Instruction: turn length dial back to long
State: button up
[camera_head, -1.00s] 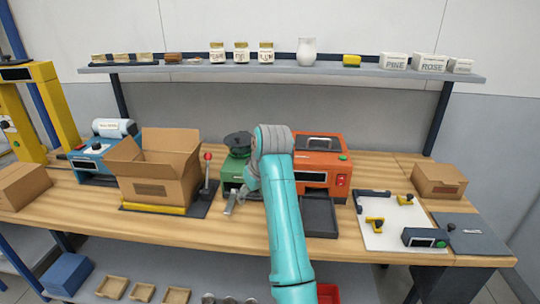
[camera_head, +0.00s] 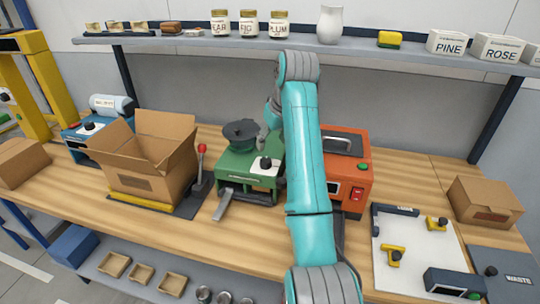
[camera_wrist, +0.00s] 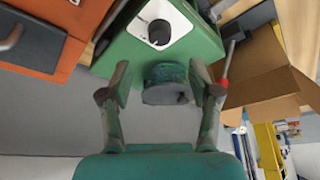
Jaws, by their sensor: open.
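A black dial (camera_head: 265,163) sits on a white plate on the front of the green machine (camera_head: 237,168). The dial also shows in the wrist view (camera_wrist: 160,32), upside down. A second black dial (camera_head: 90,127) is on the blue machine (camera_head: 75,150) at the left. I cannot read either dial's marks, nor tell which one is for length. My gripper (camera_wrist: 160,80) is open and empty in the wrist view, its fingers spread on either side of the green machine's dark round top (camera_wrist: 165,85). In the head view my gripper (camera_head: 268,122) is partly hidden by my arm, above that machine.
The orange machine (camera_head: 352,150) stands right of the green one, partly behind my arm. An open carton (camera_head: 150,165) and a red-knobbed lever (camera_head: 201,165) stand to its left. Above runs a shelf (camera_head: 360,48) with jars, a vase and boxes.

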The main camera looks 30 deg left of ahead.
aim_at(266, 160)
jog(key=x, duration=0.9)
jog(key=shift+f, duration=0.25)
jog(key=c, duration=1.1)
